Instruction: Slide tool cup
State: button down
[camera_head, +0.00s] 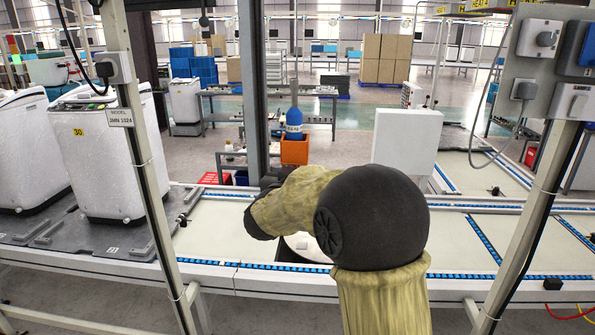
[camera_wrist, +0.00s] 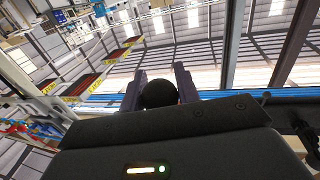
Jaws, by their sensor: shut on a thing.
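In the wrist view my gripper (camera_wrist: 159,84) has its two dark fingers on either side of a dark, rounded thing (camera_wrist: 159,95) and is shut on it. Only its round top shows; I cannot tell whether it is part of the tool cup. In the head view my arm, in a yellowish cover with black joints, reaches left over the conveyor, and the gripper's fingers cannot be made out there. An orange box-like container (camera_head: 294,152) with a blue bottle-shaped thing (camera_head: 294,121) in or behind it stands beyond the conveyor. I cannot tell whether it is the tool cup.
The conveyor (camera_head: 480,257) crosses the front, with blue-edged rails. White washing machines (camera_head: 100,160) stand on it at left. A dark post (camera_head: 252,80) rises near my arm. Light posts (camera_head: 535,215) flank the view. A white panel (camera_head: 404,140) stands behind my arm.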

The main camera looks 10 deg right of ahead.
jog(key=shift+f, duration=0.6)
jog(key=c, duration=1)
grip_release()
jog(key=b+v, duration=0.4)
jog(key=v, duration=1.3)
jog(key=shift+s+a, duration=0.15)
